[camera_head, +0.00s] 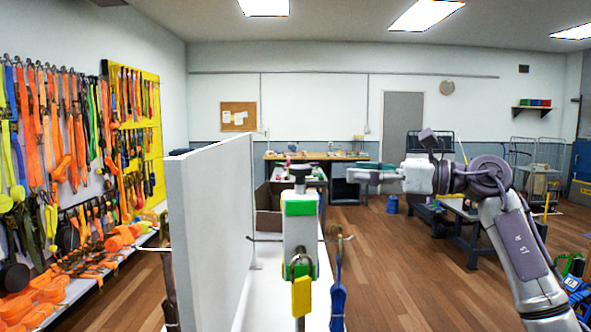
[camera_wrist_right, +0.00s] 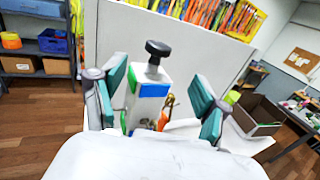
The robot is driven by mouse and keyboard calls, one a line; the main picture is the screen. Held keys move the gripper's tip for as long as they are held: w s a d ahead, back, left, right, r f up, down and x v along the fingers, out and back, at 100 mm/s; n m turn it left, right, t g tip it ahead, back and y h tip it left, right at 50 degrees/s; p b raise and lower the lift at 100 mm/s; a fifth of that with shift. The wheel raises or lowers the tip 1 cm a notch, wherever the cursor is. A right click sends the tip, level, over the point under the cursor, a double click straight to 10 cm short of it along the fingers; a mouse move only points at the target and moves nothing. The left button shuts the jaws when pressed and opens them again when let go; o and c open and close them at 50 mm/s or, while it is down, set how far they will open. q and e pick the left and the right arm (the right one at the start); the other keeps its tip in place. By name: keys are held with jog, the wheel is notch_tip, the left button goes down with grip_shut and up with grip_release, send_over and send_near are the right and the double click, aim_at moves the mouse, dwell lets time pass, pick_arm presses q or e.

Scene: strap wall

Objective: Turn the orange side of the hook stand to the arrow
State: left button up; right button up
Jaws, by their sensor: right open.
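The hook stand (camera_head: 299,235) is a light grey upright post on a white surface, with a black knob on top. In the head view its near face has a green patch, with a yellow tag hanging from a hook below. In the right wrist view the stand (camera_wrist_right: 148,103) shows a blue patch and a green patch on adjoining faces. No orange side patch and no arrow can be made out. My right gripper (camera_head: 360,174) is open and empty, right of the stand's top; its teal fingers (camera_wrist_right: 162,92) appear either side of the post. My left gripper is out of view.
A tall grey panel (camera_head: 212,235) stands just left of the stand. Side hooks stick out from the stand, and a blue strap (camera_head: 338,303) hangs from the right one. A brown box (camera_wrist_right: 256,115) is behind. Straps (camera_head: 60,130) cover the left wall.

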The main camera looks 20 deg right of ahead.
aim_at(300, 167)
jog(key=p+x, duration=0.3)
jog(key=x, duration=0.8)
jog(key=shift+a+p, duration=0.2)
jog(key=shift+p, duration=0.1)
jog(key=shift+w+a, duration=0.35)
jog(key=shift+a, duration=0.1)
grip_shut()
